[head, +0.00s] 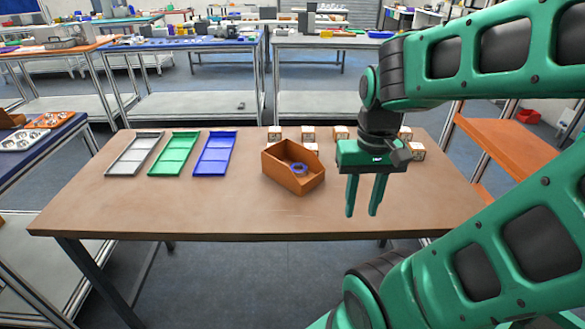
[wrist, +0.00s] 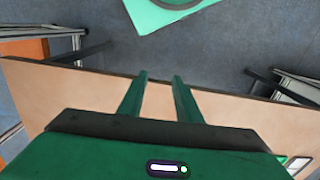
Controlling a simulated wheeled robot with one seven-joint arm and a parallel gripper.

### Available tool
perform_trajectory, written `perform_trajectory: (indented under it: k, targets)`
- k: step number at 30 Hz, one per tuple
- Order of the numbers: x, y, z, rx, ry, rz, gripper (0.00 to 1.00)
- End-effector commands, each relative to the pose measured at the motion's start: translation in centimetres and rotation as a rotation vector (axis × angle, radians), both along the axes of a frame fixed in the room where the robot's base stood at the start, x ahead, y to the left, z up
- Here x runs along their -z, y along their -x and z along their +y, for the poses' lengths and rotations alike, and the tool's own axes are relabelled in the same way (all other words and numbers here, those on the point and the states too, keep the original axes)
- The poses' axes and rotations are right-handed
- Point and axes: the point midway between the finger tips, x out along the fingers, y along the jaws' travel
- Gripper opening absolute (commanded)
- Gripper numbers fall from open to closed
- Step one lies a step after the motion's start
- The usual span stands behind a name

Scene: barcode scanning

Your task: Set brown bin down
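The brown bin (head: 288,181) stands upright on the table to the right of its middle, with a blue ring (head: 299,168) inside it. My gripper (head: 361,212) points down to the right of the bin, apart from it, near the table's front edge. Its two fingers are parted with nothing between them. In the wrist view my gripper (wrist: 161,77) shows the same gap between its fingers, with the table edge and floor beyond. The bin is not visible in the wrist view.
The table (head: 235,215) also holds a grey tray (head: 135,155), a green tray (head: 174,155) and a blue tray (head: 214,155) at left. Several small boxes (head: 308,134) stand behind the bin and to its right. The table's front left is clear.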

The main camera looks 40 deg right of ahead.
Motion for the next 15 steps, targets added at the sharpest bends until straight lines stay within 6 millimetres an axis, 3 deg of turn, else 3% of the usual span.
perform_trajectory:
  k: [3,6,8,12,15]
  targets:
    - [0.0,0.0,0.0,0.0,0.0,0.0,0.34]
    - [-0.4,0.8,-0.1,-0.01,-0.001,-0.019,0.58]
    - [-0.4,0.1,-0.2,-0.032,-0.002,-0.036,0.72]
    - [0.1,-4.6,-2.0,-0.15,-0.005,-0.123,1.0]
    - [0.5,-9.8,-2.8,-0.275,-0.004,-0.233,1.0]
